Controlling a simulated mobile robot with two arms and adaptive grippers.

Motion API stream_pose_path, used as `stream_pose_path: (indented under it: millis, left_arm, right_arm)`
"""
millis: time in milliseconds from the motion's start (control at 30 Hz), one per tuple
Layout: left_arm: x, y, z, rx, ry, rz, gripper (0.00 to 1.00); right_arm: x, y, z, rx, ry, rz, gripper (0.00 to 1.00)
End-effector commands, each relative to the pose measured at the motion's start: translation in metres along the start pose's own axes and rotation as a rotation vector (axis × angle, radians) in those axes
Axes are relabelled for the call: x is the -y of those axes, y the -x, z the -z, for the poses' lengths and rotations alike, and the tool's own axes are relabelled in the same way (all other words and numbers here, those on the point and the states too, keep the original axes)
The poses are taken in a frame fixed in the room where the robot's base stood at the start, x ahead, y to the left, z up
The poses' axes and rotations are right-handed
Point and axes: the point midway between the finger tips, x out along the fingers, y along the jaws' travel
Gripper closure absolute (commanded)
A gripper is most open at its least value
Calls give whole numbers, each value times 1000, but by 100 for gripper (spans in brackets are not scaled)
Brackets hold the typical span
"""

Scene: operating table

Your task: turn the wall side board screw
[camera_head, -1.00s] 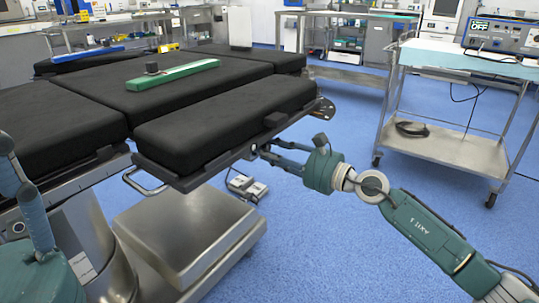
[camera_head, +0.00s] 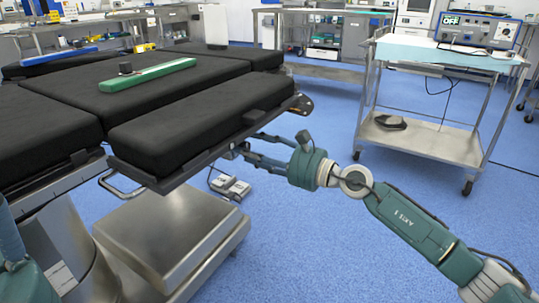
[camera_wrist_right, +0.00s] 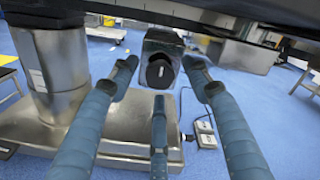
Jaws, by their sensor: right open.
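In the right wrist view, a round black screw knob (camera_wrist_right: 160,73) sits on a dark metal block (camera_wrist_right: 161,43) under the table's edge. My right gripper (camera_wrist_right: 160,84) is open, with two fingers on either side of the knob and a third below it; the fingers look apart from it. In the head view, my right gripper (camera_head: 246,146) reaches in under the rail of the near black side board (camera_head: 200,120); the knob cannot be made out there. My left gripper (camera_head: 10,245) shows only in part at the left edge; its fingertips are out of view.
A green board (camera_head: 150,75) with a black knob lies on the black table padding. The steel table base (camera_head: 165,240) stands below, with a grey pedal (camera_head: 230,186) on the blue floor. A steel cart (camera_head: 425,140) stands at right. The floor around my right arm is clear.

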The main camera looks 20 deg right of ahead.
Motion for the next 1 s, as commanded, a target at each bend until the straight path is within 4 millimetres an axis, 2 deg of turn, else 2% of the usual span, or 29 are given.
stream_pose_path:
  millis: [300,500,700,1000]
  left_arm:
    - [0,0,0,1,1,-1,52]
    - [0,0,0,1,1,-1,52]
    - [0,0,0,1,1,-1,52]
    - [0,0,0,1,1,-1,52]
  right_arm:
    - [-2,63,2,-6,0,-3,52]
    - [-2,92,1,-3,0,-2,52]
    - [0,107,0,-1,2,0,52]
    - [0,110,0,0,3,0,52]
